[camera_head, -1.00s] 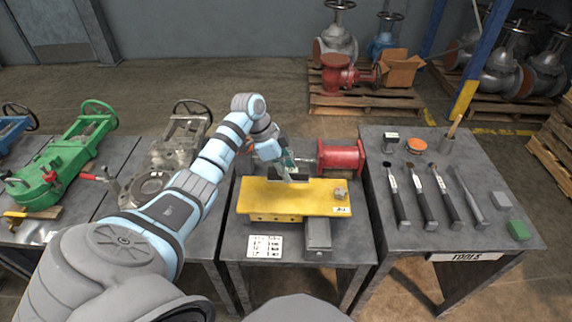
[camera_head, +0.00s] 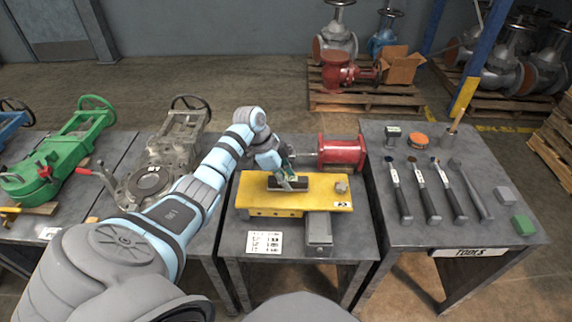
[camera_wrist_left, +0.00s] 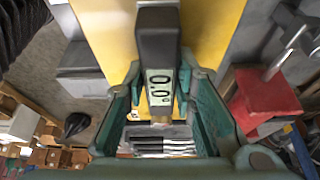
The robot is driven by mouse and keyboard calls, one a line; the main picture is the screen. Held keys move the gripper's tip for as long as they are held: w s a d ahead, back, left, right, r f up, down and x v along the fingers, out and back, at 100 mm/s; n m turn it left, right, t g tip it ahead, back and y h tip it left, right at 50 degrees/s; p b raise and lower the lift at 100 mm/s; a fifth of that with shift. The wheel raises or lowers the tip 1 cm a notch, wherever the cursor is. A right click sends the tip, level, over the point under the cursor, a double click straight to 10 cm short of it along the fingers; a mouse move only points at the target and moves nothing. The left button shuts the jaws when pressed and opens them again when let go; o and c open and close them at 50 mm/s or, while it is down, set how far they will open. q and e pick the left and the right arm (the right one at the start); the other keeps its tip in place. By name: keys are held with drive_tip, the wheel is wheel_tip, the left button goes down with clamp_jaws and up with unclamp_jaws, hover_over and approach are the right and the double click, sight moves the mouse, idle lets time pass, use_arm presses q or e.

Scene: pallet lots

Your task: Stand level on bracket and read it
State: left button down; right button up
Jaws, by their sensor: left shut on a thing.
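The yellow bracket (camera_head: 260,198) lies on the middle table, with a small white number tag on its front right. The level is a short black bar (camera_head: 303,183) at the middle of the bracket's top; I cannot tell if it fully rests there. In the left wrist view the level (camera_wrist_left: 158,35) shows a lit display with digits that look like zeros, turned sideways. My left gripper (camera_head: 286,178) is shut on the level from above; its green fingers (camera_wrist_left: 160,105) flank it in the wrist view. The right gripper is not in view.
A small metal nut-like piece (camera_head: 341,187) sits on the bracket's right end. A grey block (camera_head: 319,230) is under its front. A printed card (camera_head: 264,243) lies front left. The tool table (camera_head: 380,145) is at right.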

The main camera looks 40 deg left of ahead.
use_arm(q)
drive_tip(key=shift+f, duration=0.3)
drive_tip(key=c, duration=1.2)
unclamp_jaws()
drive_tip(key=shift+c, duration=0.2)
